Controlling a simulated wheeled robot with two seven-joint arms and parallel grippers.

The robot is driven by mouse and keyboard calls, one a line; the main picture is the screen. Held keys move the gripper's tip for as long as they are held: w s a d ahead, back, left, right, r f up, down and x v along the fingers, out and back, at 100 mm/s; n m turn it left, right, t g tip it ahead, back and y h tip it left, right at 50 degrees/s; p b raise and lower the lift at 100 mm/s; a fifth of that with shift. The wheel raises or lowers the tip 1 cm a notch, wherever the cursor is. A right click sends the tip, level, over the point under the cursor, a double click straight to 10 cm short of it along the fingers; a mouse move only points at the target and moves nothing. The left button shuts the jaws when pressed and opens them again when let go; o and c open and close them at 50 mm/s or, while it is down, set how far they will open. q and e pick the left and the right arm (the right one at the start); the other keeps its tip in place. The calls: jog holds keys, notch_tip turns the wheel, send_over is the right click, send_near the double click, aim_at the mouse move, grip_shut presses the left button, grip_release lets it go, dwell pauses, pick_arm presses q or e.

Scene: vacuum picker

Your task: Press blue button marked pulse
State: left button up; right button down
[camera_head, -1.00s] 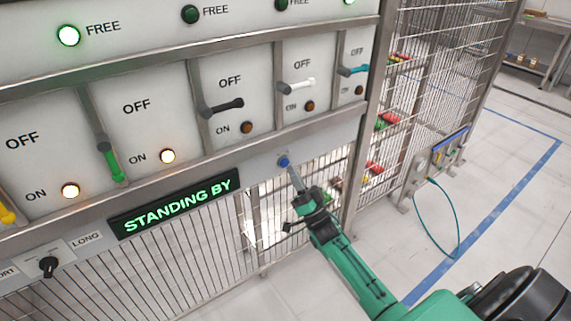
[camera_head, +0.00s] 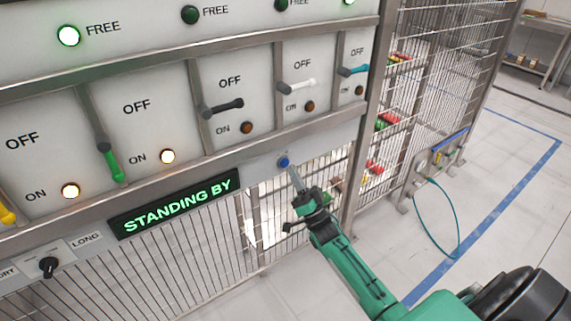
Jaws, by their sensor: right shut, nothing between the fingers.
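The blue button (camera_head: 284,162) sits on the light panel strip to the right of the green "STANDING BY" display (camera_head: 174,205). No pulse marking is readable beside it. My right gripper (camera_head: 294,172) is shut and empty, with its narrow tip pointing up at the button from just below. The tip is very close to the button; I cannot tell whether they touch. My left gripper is not in view.
Levers stand above: yellow (camera_head: 7,214), green (camera_head: 111,163), black (camera_head: 222,107), white (camera_head: 298,87) and teal (camera_head: 353,71). A black knob (camera_head: 48,266) is at lower left. A mesh fence (camera_head: 445,65) stands right of the panel, with open floor beyond.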

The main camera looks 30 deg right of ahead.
jog(key=shift+w, duration=0.15)
dwell(0.5)
jog(key=shift+w, duration=0.3)
jog(key=shift+w+b, duration=0.3)
jog(key=shift+b, duration=0.05)
dwell(0.6)
jog(key=shift+s, duration=0.1)
jog(key=shift+s+p, duration=0.35)
jog(key=shift+s, duration=0.35)
